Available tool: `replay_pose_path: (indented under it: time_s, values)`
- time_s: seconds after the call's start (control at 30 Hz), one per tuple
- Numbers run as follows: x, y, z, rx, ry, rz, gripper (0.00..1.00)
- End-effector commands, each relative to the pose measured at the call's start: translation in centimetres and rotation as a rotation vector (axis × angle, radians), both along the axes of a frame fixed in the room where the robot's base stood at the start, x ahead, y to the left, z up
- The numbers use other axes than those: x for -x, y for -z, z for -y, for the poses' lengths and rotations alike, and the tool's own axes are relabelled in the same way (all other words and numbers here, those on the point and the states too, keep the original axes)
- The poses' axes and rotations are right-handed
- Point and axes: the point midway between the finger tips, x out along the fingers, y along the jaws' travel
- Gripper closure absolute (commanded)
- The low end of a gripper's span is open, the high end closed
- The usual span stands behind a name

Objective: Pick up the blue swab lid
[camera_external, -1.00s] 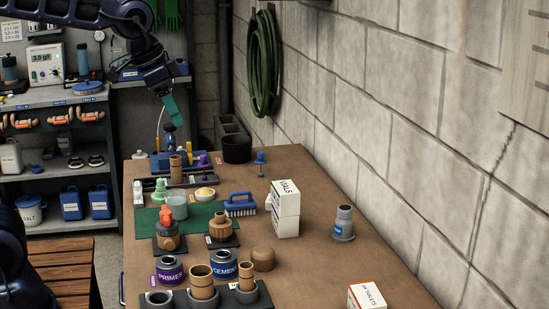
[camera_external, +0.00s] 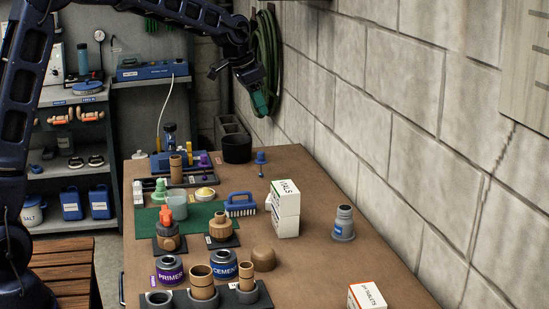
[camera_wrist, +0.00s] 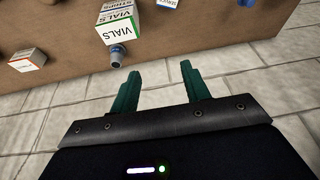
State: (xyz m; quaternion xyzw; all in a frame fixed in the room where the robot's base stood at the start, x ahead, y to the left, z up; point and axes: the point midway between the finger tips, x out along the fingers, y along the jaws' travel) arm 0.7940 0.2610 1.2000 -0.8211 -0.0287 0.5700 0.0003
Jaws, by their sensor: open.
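A small blue lid-like piece with a stem (camera_external: 261,158) stands upright on the bench's far right part, near the wall; I take it for the swab lid. My gripper (camera_external: 262,104), with teal fingers, hangs in the air above and behind it, near the hose and wall. In the wrist view my gripper (camera_wrist: 160,72) has its two fingers spread apart, with nothing between them. A blue piece (camera_wrist: 246,2) is cut off at the top edge of the wrist view; I cannot tell whether it is the lid.
The wooden bench (camera_external: 318,262) holds stacked vials boxes (camera_external: 285,208), a grey jar (camera_external: 343,224), a blue brush (camera_external: 240,204) and a tablets box (camera_external: 367,297). A dark cup (camera_external: 237,149) stands left of the lid. The block wall (camera_external: 420,130) borders the bench's right side.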

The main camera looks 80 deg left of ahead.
Motion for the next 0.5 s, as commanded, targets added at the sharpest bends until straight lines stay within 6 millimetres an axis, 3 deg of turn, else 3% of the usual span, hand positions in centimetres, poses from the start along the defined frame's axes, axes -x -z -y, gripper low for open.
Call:
replay_pose_path:
  time_s: [0.03,0.2,0.5]
  values:
    - [-0.7,1.3,-2.1,0.005,-0.008,-0.002,0.53]
    - [-2.6,4.8,-8.3,0.013,-0.020,0.005,0.53]
    - [-4.0,12.2,-19.6,0.025,-0.047,0.022,0.53]
